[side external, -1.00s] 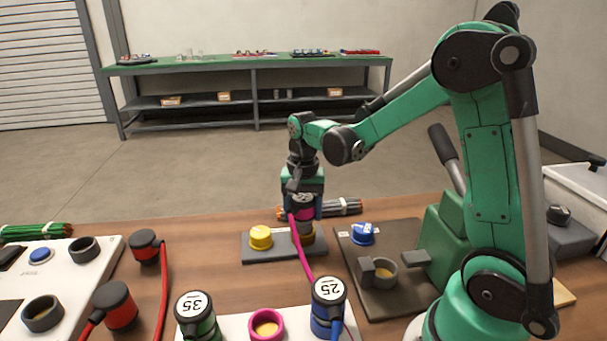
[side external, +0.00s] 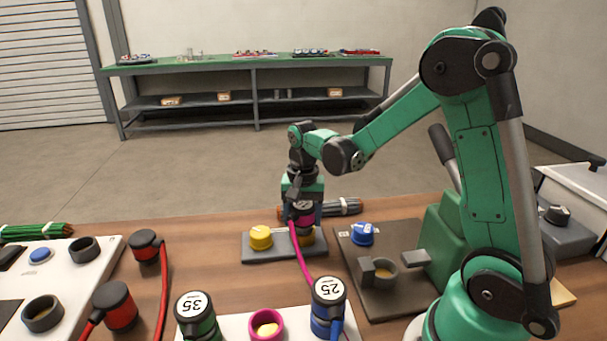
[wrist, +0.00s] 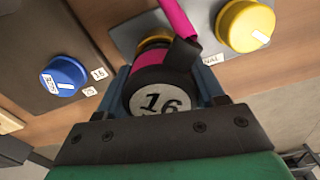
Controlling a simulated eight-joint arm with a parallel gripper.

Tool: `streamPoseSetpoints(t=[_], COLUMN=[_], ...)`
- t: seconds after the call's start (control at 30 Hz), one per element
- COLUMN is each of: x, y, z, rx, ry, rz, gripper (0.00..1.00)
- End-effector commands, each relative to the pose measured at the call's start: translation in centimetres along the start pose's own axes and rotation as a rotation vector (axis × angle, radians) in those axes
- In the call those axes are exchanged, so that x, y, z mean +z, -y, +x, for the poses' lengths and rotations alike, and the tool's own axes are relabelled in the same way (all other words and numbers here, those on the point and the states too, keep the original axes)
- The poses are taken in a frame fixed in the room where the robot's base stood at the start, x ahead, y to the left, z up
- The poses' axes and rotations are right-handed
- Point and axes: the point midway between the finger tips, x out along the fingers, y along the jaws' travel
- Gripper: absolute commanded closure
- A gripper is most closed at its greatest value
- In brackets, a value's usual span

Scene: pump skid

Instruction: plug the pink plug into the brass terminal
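The pink plug (side external: 304,222) has a black cap marked 16 and a pink cable. My gripper (side external: 303,210) is shut on it and holds it upright over the brass terminal (side external: 307,238). This terminal stands at the right of a grey plate (side external: 284,252). The plug's lower end meets or nearly meets the terminal's top; I cannot tell if it has entered. In the wrist view, the plug's cap (wrist: 157,100) sits between the fingers and hides most of the terminal, whose edge (wrist: 155,36) shows behind the pink band.
A yellow knob (side external: 261,238) is on the same plate, left of the terminal. A blue knob (side external: 363,234) is on the dark panel (side external: 350,263) to the right. A grey bundle (side external: 345,206) lies behind. A blue plug marked 25 (side external: 328,300) stands in front.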

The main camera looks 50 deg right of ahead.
Motion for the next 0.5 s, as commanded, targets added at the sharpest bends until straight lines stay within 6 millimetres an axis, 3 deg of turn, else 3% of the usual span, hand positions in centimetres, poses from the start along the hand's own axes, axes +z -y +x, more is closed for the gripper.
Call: streamPoseSetpoints(t=[0.03, 0.1, 0.13, 0.5], x=[0.00, 0.00, 0.00, 0.00], y=[0.00, 0.00, 0.00, 0.00], z=[-0.01, -0.01, -0.01, -0.55], rx=[0.000, 0.000, 0.000, 0.000], ry=[0.000, 0.000, 0.000, 0.000], rz=[0.000, 0.000, 0.000, 0.000], gripper=[0.24, 0.04, 0.02, 0.02])
